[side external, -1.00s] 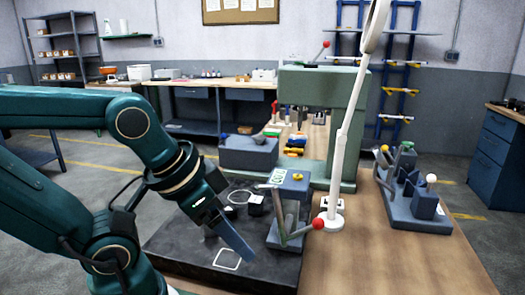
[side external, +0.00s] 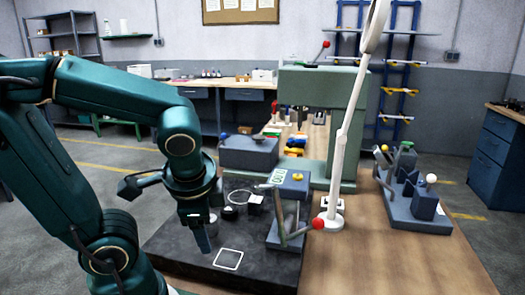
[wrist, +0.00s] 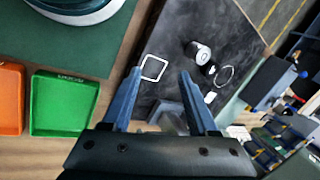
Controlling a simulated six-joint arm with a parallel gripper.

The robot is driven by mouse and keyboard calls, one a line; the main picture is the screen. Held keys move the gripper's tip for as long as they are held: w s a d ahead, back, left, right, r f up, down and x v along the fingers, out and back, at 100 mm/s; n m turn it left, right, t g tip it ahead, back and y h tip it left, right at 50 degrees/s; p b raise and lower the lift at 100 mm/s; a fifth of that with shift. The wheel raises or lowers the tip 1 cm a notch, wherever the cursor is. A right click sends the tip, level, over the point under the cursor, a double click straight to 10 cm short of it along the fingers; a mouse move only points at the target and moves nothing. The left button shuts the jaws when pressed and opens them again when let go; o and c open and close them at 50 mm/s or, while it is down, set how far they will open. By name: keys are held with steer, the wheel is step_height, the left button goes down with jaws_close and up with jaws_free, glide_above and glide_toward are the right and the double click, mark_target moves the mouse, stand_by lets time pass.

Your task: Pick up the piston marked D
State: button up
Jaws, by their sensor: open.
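Two short cylinders that look like pistons stand on the dark plate (wrist: 250,30) in the wrist view. One is pale with a light top (wrist: 201,52); the other is darker (wrist: 209,69) and stands beside it. Any letter on them is too small to read. In the side view the dark one (side external: 230,213) shows to the right of my fingers, and the pale one is partly hidden. My gripper (wrist: 158,72) is open and empty, with its fingers pointing down over the plate (side external: 180,245). In the side view my gripper (side external: 206,247) is left of the cylinders.
A white square outline (wrist: 153,68) and a white ring (wrist: 224,76) mark the plate. A clamp fixture with a red-knobbed lever (side external: 318,223) and a white lamp post (side external: 345,140) stand to the right. Green (wrist: 62,104) and orange (wrist: 10,98) trays lie left in the wrist view.

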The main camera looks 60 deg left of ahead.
steer(key=a+m+g+y, duration=0.1)
steer(key=a+m, duration=0.1)
steer(key=a+f+m+g+y, duration=0.1)
steer(key=m+y, duration=0.1)
steer(key=w+a+f+m+y, duration=0.1)
steer(key=a+m, duration=0.1)
steer(key=shift+a+g+y, duration=0.3)
steer(key=shift+g+y, duration=0.1)
steer(key=w+f+m+y, duration=0.1)
steer(key=m, duration=0.1)
steer(key=w+a+f+m+y, duration=0.1)
steer(key=m, duration=0.1)
steer(key=w+f+m+t+y, duration=0.1)
steer(key=m+y, duration=0.1)
steer(key=m, duration=0.1)
steer(key=shift+w+a+f, duration=0.1)
steer(key=shift+w+a, duration=0.15)
steer(key=shift+s+d+f+m, duration=0.15)
steer(key=shift+f+m, duration=0.25)
steer(key=shift+f, duration=0.1)
steer(key=shift+f+y, duration=0.1)
steer(key=shift+y, duration=0.2)
steer(key=shift+x, duration=2.5)
jaws_close()
